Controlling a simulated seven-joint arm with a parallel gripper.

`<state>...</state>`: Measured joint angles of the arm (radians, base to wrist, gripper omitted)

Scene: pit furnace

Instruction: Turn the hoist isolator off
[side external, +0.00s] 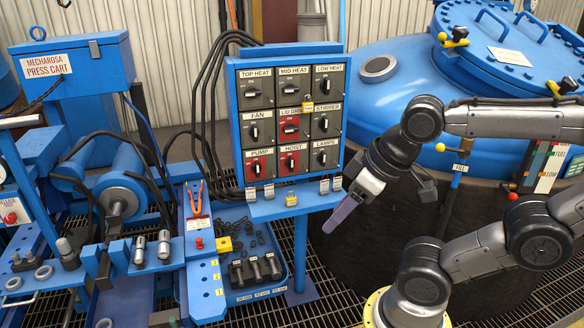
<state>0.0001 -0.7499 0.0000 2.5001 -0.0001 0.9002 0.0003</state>
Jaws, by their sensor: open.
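The hoist isolator (290,162) is a black rotary knob on a red plate, labelled HOIST, in the middle of the bottom row of the blue switch panel (232,125). Its knob looks roughly upright, but its exact setting is too small to read. My gripper (342,215) is right of the panel's lower corner and nearer the camera, its fingers pointing down and left. It is apart from the panel and seen nearly edge-on, open, with nothing visible between the fingers.
Around the hoist isolator are the red-plated pump isolator (258,167), the lamps isolator (323,157) and the red lid isolator (291,127). A yellow padlock (306,106) hangs by the lid isolator. A blue shelf (270,208) juts out below. The blue furnace vessel (385,70) stands behind my arm.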

